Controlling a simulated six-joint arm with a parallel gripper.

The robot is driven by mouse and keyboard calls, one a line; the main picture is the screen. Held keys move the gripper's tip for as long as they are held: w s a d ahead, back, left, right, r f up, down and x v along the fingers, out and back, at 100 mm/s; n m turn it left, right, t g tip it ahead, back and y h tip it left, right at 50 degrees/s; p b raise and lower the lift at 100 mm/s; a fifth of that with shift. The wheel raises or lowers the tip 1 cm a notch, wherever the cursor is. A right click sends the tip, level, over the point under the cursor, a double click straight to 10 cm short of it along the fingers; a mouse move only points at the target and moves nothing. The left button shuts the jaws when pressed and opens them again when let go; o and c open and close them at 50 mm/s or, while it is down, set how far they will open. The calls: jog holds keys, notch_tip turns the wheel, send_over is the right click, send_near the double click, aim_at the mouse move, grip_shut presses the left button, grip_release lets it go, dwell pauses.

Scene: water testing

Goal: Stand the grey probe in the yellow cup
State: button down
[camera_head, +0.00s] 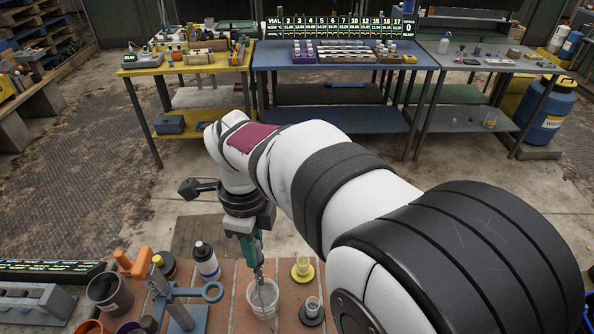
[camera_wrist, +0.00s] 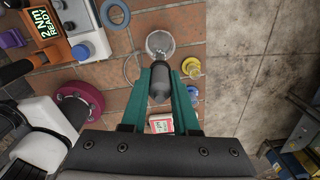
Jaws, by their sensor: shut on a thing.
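My gripper (camera_head: 257,264) points down over the brick-red surface, its teal fingers shut on the grey probe. In the wrist view the probe (camera_wrist: 160,84) is a dark grey cylinder between the fingertips (camera_wrist: 160,92). A clear beaker (camera_head: 254,301) lies right below the probe in the head view; it also shows just beyond the probe in the wrist view (camera_wrist: 160,40). I cannot tell whether the probe's lower end is inside it. The yellow cup (camera_head: 302,272), a small clear vessel with a yellow base, stands right of the probe, apart from it; it also shows in the wrist view (camera_wrist: 190,67).
A dark-based clear cup (camera_head: 312,311) stands close to the right of the beaker. Left are a white bottle with a black cap (camera_head: 206,261), a blue-grey stand with a ring (camera_head: 188,305) and a dark bucket (camera_head: 110,294). Workbenches stand farther back.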

jog(key=w+d, duration=0.8)
jog(key=d, duration=0.1)
jog(key=shift+f, duration=2.05)
notch_tip(320, 180, down, 6)
jog(key=shift+f, duration=0.15)
jog(key=c, duration=0.6)
grip_release()
